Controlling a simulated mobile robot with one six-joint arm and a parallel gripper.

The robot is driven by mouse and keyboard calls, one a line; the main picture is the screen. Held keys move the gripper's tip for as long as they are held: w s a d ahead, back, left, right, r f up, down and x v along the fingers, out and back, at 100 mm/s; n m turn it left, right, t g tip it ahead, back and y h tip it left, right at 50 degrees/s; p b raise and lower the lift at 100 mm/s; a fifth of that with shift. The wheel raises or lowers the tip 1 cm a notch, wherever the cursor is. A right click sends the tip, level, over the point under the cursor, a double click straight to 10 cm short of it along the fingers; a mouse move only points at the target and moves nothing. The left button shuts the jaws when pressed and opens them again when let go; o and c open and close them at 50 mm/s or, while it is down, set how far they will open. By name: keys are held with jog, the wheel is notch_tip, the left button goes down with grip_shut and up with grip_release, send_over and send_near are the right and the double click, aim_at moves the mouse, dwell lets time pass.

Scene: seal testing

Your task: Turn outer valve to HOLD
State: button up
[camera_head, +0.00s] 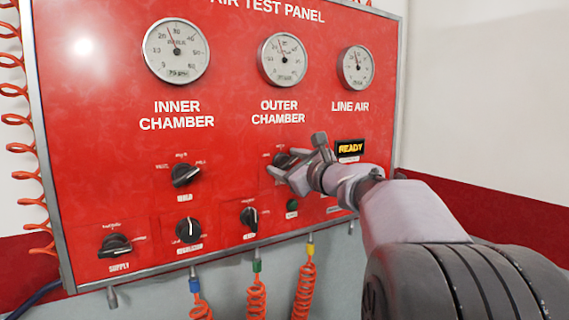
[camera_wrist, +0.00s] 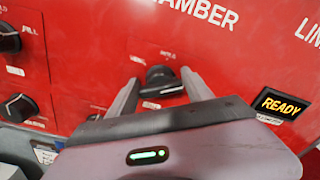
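The outer valve is a black knob (camera_head: 282,160) on the red panel, below the OUTER CHAMBER label. It also shows in the wrist view as a black knob (camera_wrist: 162,80), between the two fingers. My gripper (camera_head: 298,156) is at this knob, with its fingers spread. In the wrist view my gripper (camera_wrist: 160,82) has one finger on each side of the knob, with small gaps visible. The head view partly hides the knob behind the fingers. The small position labels around it are blurred, so I cannot tell its setting.
The panel (camera_head: 90,130) carries other knobs: the inner valve (camera_head: 186,175), a regulator (camera_head: 189,229), a supply knob (camera_head: 115,245) and a small knob (camera_head: 249,218). Three gauges sit above. A READY display (camera_head: 350,148) is close right of my gripper. Orange coiled hoses hang below.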

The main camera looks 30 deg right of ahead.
jog(key=c, duration=0.9)
jog(key=shift+o, duration=0.2)
jog(key=shift+f+b, duration=0.1)
jog(key=shift+b, duration=0.35)
jog(key=shift+f+n+b, duration=0.15)
jog(key=shift+n+b, duration=1.05)
jog(key=shift+b, duration=0.05)
jog(key=n+b, duration=0.2)
jog(key=b, duration=0.1)
jog(key=shift+n, duration=0.3)
jog(key=n+b, duration=0.3)
jog(key=n, duration=0.1)
jog(key=shift+a+b, duration=0.1)
jog(key=shift+b, duration=0.25)
jog(key=shift+n+b, duration=0.95)
jog(key=shift+n, duration=0.45)
